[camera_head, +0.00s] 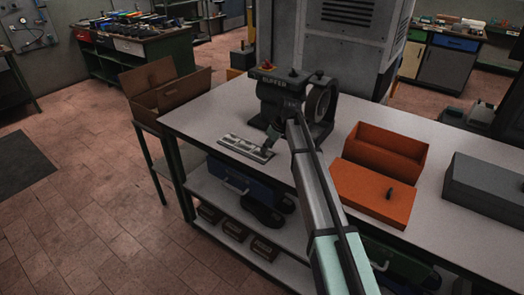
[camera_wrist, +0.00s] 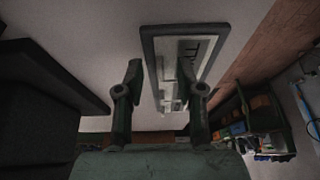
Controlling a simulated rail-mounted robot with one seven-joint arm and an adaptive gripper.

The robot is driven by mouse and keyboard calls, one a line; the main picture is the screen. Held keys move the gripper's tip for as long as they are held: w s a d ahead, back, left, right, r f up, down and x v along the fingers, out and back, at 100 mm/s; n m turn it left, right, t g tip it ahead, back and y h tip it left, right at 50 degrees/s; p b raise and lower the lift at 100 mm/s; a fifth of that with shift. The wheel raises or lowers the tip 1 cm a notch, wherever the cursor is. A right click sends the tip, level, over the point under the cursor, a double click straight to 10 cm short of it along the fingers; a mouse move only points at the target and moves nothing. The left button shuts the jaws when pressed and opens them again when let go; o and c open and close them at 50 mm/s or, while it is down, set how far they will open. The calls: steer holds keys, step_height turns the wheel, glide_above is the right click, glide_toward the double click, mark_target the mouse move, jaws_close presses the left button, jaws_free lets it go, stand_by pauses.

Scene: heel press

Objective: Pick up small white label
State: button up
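A flat dark-rimmed tray (camera_head: 226,142) lies on the workbench near its left edge, with several pale label pieces (camera_head: 246,147) in it. I cannot tell the small white label apart from the others here. In the wrist view the tray (camera_wrist: 149,42) shows upright between and beyond my fingers, with a white label (camera_wrist: 188,48) bearing dark marks. My gripper (camera_head: 270,148) is just at the tray's right end. In the wrist view my gripper (camera_wrist: 161,66) has its two fingers wide apart, with nothing visible held between them. The right finger overlaps part of the tray.
A dark buffer machine (camera_head: 283,90) with a wheel stands just behind my gripper. An open orange box (camera_head: 385,150) with its lid (camera_head: 373,192) and a grey box (camera_head: 487,184) are to the right. A brown carton (camera_head: 165,92) is at the left. Bench space before the tray is clear.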

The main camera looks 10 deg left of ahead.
steer(key=shift+a+f, duration=0.1)
steer(key=shift+f, duration=0.15)
jaws_close()
steer(key=shift+r, duration=0.15)
